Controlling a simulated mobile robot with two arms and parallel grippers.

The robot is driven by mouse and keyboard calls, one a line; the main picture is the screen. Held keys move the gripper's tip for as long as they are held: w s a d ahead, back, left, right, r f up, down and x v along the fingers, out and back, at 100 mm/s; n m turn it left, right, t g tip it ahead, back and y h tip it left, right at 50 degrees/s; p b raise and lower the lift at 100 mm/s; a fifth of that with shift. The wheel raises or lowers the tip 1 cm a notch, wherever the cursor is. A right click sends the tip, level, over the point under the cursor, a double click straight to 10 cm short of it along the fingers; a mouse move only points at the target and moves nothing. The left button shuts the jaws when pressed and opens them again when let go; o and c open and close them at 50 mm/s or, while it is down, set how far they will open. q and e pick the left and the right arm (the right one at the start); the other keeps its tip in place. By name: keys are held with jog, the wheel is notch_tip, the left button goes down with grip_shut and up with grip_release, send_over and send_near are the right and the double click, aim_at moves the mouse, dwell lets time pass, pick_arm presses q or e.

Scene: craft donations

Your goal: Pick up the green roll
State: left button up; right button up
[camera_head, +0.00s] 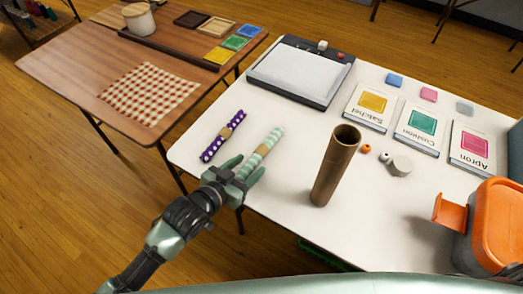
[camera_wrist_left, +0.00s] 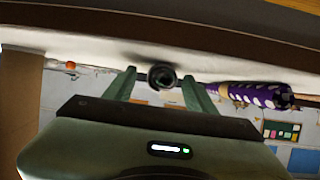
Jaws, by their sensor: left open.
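The green roll (camera_head: 267,145), pale green and white striped with a tan band, lies on the white table. My left gripper (camera_head: 246,167) is open at its near end, one finger on each side. In the left wrist view, a dark round end (camera_wrist_left: 162,76), seemingly the roll's, shows between the open fingers (camera_wrist_left: 160,86). I cannot tell whether the fingers touch it. A purple roll with white dots (camera_head: 213,147) lies just left of the green one; it also shows in the wrist view (camera_wrist_left: 245,95). My right gripper is not in view.
A brown tube (camera_head: 335,170) stands upright to the right. Behind are a light board (camera_head: 300,72) and several labelled packets (camera_head: 415,128). An orange container (camera_head: 497,225) is at the right. A wooden table (camera_head: 80,75) stands at the left, across a gap.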

pick_arm(q)
grip_shut()
jog(key=shift+r, duration=0.1)
